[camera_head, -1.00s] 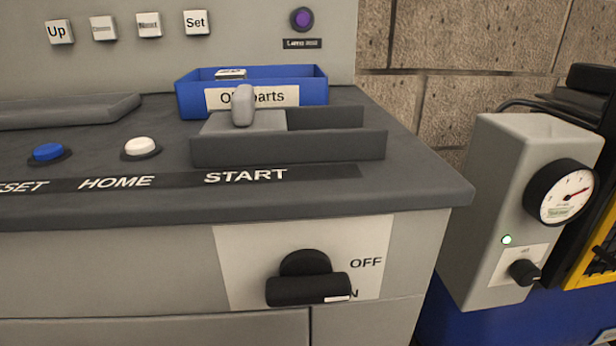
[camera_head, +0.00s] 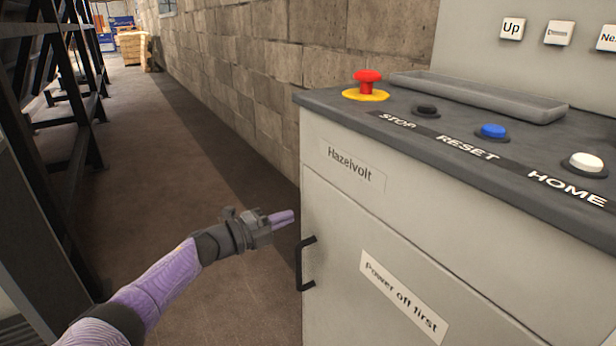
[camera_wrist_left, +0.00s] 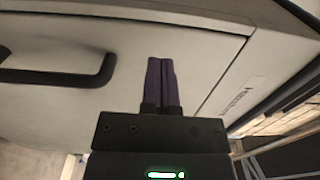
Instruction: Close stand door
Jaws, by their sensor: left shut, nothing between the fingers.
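My left gripper (camera_head: 284,217) is shut and empty, just left of the door's edge and above the handle. In the left wrist view its purple fingers (camera_wrist_left: 160,70) are together before the pale door (camera_wrist_left: 200,50), with the handle (camera_wrist_left: 70,76) to the left. My right gripper is not in view.
The stand top (camera_head: 455,150) carries a red stop button (camera_head: 367,83) and black, blue and white buttons. A block wall (camera_head: 270,70) runs behind. Open floor (camera_head: 180,160) lies to the left, with dark metal framing (camera_head: 40,180) beyond my arm.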

